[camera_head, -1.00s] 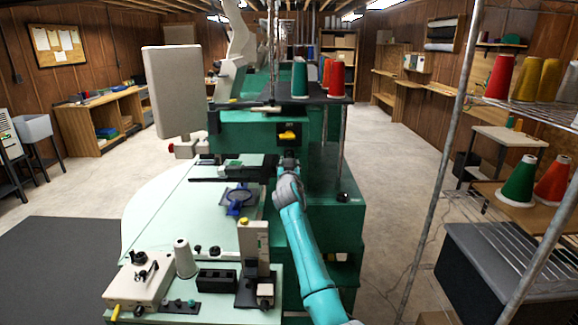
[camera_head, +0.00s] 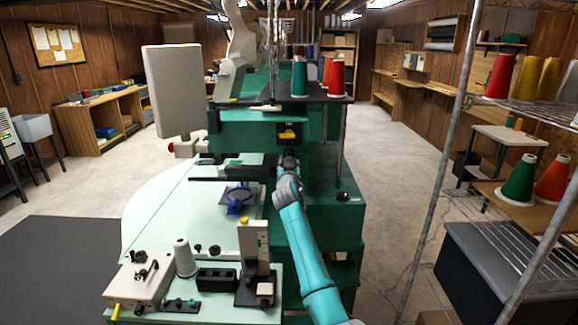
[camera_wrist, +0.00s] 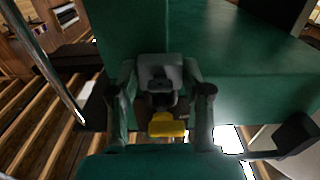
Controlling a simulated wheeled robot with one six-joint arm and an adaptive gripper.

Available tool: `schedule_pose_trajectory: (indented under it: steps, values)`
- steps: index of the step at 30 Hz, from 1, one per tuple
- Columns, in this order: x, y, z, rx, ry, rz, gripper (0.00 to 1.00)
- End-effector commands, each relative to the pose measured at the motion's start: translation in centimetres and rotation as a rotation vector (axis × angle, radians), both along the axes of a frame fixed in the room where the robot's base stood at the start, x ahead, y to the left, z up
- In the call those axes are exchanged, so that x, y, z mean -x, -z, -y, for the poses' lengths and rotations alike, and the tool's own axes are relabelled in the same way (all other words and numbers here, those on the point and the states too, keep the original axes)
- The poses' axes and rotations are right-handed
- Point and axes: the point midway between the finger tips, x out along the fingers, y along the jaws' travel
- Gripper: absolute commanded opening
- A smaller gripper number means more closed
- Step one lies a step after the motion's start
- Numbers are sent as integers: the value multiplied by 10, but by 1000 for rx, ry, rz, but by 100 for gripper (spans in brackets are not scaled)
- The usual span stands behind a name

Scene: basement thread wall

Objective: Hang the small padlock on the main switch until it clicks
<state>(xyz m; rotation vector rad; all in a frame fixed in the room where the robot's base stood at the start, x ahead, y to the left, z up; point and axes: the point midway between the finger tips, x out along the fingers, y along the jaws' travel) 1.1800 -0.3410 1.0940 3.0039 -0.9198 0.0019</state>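The main switch, a yellow handle on a black base (camera_head: 288,134), is on the front of the green machine head. My gripper (camera_head: 289,160) is just below it in the head view. In the wrist view my gripper (camera_wrist: 162,138) has its two grey fingers wide apart. A yellow piece (camera_wrist: 167,125) shows between them, with clear gaps to both; it looks like the switch handle. A dark shape lies between the yellow piece and the grey block behind the fingers. I cannot make out the small padlock clearly in either view.
The green machine (camera_head: 330,205) stands close around my gripper. A pale worktable (camera_head: 165,220) with a blue hoop holder (camera_head: 238,207) lies to the left. Thread cones stand above the machine head. A wire shelf (camera_head: 535,105) is at right. Open floor lies beyond.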

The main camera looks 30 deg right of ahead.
Motion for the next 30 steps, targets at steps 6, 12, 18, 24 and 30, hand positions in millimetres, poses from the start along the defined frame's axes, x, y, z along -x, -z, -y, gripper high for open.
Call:
schedule_pose_trajectory:
  steps: [6,12,18,24,30]
  values:
    - [0,1,0,0,0,-2,76]
    - [0,2,0,0,0,-2,76]
    - [10,2,-7,-1,0,-1,76]
    - [34,2,-24,-1,-1,0,76]
    - [63,2,-44,-1,-2,-1,76]
